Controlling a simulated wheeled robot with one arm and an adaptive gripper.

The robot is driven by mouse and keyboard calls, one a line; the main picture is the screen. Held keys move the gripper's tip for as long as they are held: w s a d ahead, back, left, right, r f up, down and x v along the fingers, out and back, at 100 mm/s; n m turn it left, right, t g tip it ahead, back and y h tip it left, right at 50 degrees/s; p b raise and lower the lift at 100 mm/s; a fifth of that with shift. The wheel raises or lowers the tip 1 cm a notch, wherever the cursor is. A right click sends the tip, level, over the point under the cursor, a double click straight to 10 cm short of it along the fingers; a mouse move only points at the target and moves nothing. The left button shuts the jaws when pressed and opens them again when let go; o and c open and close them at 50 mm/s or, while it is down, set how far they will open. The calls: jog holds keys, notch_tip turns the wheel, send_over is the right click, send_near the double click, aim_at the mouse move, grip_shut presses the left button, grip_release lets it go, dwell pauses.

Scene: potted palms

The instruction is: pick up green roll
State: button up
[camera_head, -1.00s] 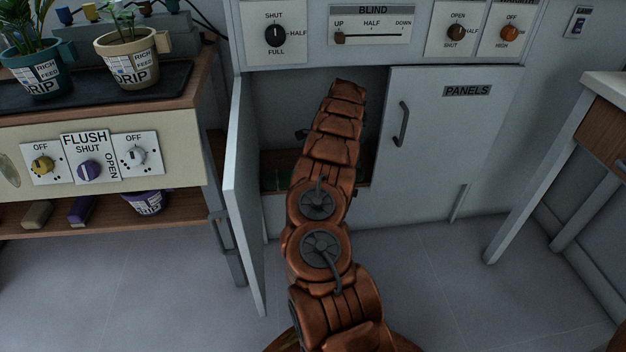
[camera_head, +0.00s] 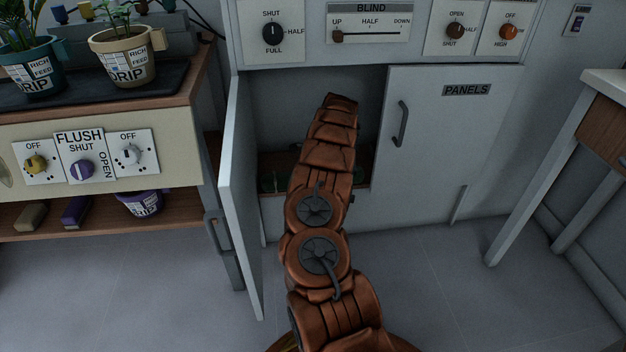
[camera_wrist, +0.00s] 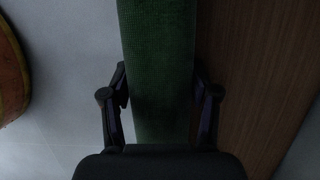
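The green roll (camera_wrist: 158,60) runs up the middle of the wrist view, with a woven-looking surface. Its far end is cut off by the top of the picture. My gripper (camera_wrist: 160,82) is open, with one dark finger along each side of the roll. The fingertips are close to the roll's edges; whether they touch it I cannot tell. In the head view my arm hides the gripper, which is at the open cabinet. Small dark green parts show low in the cabinet there, too dim to identify.
The cabinet door (camera_head: 240,200) stands open left of my arm; the PANELS door (camera_head: 447,150) is shut. A brown wooden surface (camera_wrist: 245,75) lies right of the roll. A bench (camera_head: 110,118) with potted plants is at left, a table leg (camera_head: 540,165) at right. The floor between is clear.

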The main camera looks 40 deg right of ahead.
jog(key=c, duration=1)
jog(key=shift+r, duration=0.15)
